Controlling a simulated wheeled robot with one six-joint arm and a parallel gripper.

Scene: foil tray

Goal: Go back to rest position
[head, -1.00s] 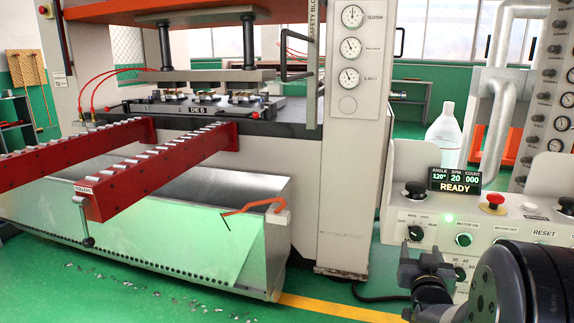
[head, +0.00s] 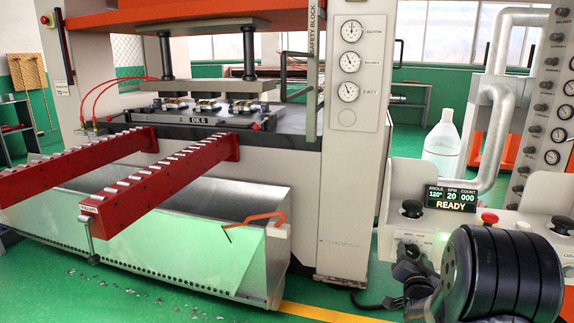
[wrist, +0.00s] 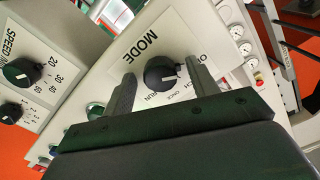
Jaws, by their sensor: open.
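My gripper (head: 404,262) is at the lower right of the head view, in front of the control box (head: 398,180). My dark arm covers part of the panel there. In the wrist view my gripper (wrist: 161,82) is open, its two fingers apart. The black MODE knob (wrist: 160,74) shows between the fingers, with a visible gap on each side. I cannot tell how far the fingertips are from the panel. Nothing is held.
The press column (head: 348,200) stands left of the control box. Red rails (head: 150,195) jut out over a metal bin (head: 265,200). A clear bottle (head: 443,145) stands behind the box. A speed knob (wrist: 22,72) is at the left of the wrist view. Green floor lies in front.

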